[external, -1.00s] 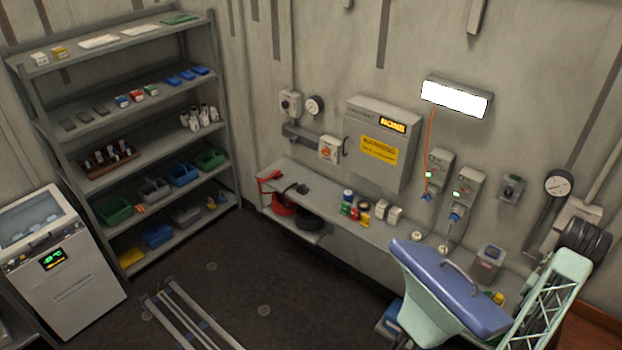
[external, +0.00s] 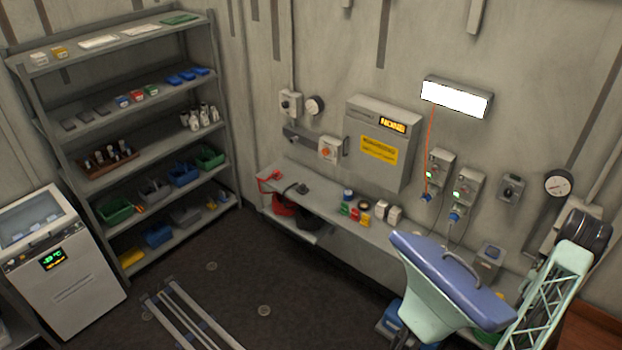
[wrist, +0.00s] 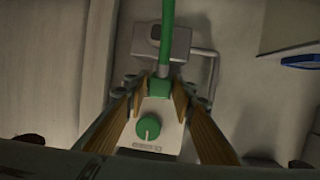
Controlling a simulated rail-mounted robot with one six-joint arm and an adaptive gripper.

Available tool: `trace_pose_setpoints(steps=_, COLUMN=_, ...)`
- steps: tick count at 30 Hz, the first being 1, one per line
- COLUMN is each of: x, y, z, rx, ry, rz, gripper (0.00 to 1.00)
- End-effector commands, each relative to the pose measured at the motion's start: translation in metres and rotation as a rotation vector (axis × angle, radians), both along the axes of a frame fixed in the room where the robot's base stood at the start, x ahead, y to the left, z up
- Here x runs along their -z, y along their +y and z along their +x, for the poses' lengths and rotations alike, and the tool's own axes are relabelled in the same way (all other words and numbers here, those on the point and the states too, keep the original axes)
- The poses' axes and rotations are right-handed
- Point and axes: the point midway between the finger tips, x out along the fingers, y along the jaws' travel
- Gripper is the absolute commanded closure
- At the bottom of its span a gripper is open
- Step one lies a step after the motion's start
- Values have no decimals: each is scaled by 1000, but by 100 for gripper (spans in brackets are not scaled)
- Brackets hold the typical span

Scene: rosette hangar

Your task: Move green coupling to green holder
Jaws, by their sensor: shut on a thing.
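In the wrist view my gripper (wrist: 160,90) is shut on the green coupling (wrist: 159,86), a small green block between the two fingertips. A green hose (wrist: 167,35) runs from the coupling to the top edge. Below the coupling, between the fingers, is a pale box with a round green knob (wrist: 148,127). I cannot tell whether the coupling touches this box. I cannot make out the green holder for certain in either view. The external view does not show my gripper clearly; my own arm parts fill its lower right.
A grey box (wrist: 160,40) with a bent pipe lies beyond the fingertips in the wrist view. In the external view a bench (external: 330,218) runs along the wall under a grey cabinet (external: 380,145) and plugged sockets (external: 466,187). A shelf rack (external: 160,150) stands left.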

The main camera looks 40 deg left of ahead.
Motion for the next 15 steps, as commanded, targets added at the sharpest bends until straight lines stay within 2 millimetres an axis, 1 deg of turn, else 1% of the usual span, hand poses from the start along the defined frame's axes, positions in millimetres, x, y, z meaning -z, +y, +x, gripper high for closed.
trace_pose_setpoints(steps=7, x=20, y=-1, z=-3, rx=3, ry=138, rz=2, gripper=94)
trace_pose_setpoints(steps=15, x=36, y=0, z=-11, rx=5, ry=258, rz=4, gripper=94)
